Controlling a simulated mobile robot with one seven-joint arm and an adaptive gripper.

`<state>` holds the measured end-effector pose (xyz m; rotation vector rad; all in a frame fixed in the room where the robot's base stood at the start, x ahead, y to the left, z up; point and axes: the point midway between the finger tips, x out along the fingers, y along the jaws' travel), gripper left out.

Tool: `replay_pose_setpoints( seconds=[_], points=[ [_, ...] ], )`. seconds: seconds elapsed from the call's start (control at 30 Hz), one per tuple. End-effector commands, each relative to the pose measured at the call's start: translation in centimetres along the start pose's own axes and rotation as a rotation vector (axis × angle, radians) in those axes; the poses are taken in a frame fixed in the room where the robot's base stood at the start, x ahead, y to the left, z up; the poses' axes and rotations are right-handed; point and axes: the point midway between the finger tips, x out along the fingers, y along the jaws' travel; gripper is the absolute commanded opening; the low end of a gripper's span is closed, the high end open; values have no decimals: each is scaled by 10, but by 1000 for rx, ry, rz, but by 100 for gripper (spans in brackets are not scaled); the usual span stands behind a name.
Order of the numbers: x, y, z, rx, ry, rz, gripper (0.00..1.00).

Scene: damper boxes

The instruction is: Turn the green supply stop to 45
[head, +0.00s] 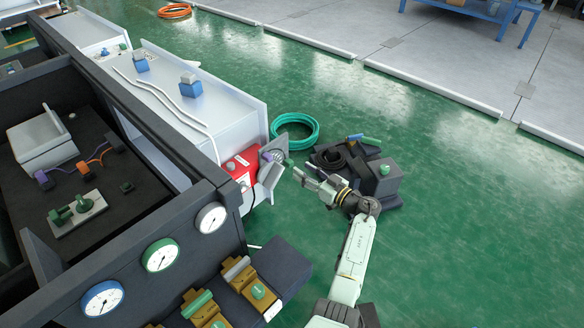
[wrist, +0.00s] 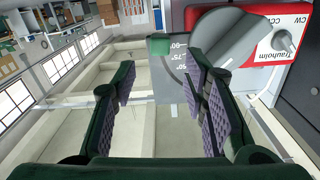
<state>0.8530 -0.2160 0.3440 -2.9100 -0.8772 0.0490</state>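In the wrist view a small green block (wrist: 158,44), seemingly the green supply stop, sits at the edge of a pale plate with printed marks reading about 90, 75 and 60 (wrist: 179,56). A grey rounded part (wrist: 225,40) lies to its right. My gripper (wrist: 160,68) is open, its two purple-padded fingers apart, with the block beyond and between the fingertips. Nothing is held. In the head view my gripper (head: 295,168) is beside the grey dial-like part (head: 272,157) on the red actuator (head: 242,167). The block's exact angle cannot be told.
A green hose coil (head: 317,130) lies on the floor behind. Three gauges (head: 160,255) line the dark bench edge, with yellow-brown units (head: 205,312) in front. Green floor at right is clear.

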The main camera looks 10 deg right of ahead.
Motion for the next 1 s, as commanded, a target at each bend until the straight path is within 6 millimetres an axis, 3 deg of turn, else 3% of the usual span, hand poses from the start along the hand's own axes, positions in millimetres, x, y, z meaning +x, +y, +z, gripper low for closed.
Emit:
replay_pose_setpoints(
  seconds=[0.13, 0.33, 0.73, 1.0],
  points=[
    [30, 0, 5, -5, 2, -4, 40],
    [52, 0, 2, -3, 1, -1, 40],
    [58, 0, -1, -2, 1, 0, 39],
    [58, 0, -1, -2, 1, 0, 21]
  ],
)
